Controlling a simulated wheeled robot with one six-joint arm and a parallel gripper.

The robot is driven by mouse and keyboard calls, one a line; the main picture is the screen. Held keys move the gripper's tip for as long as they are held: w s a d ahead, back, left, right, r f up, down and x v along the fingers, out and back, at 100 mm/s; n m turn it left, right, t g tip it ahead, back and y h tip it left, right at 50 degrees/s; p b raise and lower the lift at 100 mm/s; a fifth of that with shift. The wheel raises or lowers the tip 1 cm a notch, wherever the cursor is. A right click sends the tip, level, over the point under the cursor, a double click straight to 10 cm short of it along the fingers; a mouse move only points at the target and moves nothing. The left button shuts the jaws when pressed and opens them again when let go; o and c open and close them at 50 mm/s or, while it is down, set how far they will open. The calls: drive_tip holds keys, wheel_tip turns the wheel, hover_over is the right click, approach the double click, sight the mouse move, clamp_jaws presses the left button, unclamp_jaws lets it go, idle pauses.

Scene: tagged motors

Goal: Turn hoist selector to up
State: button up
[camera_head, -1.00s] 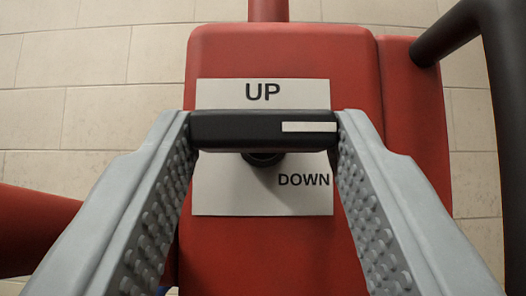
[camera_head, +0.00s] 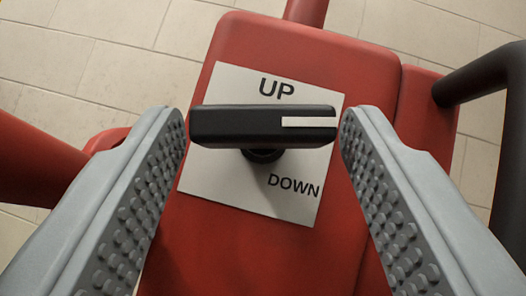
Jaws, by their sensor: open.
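The hoist selector (camera_head: 235,125) is a black bar handle on a short round stem, with a white stripe on its right end. It stands in front of a white label plate (camera_head: 230,83) printed UP above and DOWN at lower right. The bar lies level in the picture while the plate is tilted clockwise. The striped end points right, between the two words. My gripper (camera_head: 263,118) is open, with one studded grey finger beyond each end of the bar and a small gap on both sides. The bar hides the middle of the plate.
The plate is on a red housing (camera_head: 310,50). A dark curved tube (camera_head: 470,85) stands close at right, near my right finger. A red part (camera_head: 35,165) lies at left. Pale floor tiles (camera_head: 110,75) show behind.

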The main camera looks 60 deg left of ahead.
drive_tip(key=v, duration=1.7)
drive_tip(key=shift+f, duration=0.15)
drive_tip(key=shift+d, duration=0.15)
drive_tip(key=shift+c, duration=0.2)
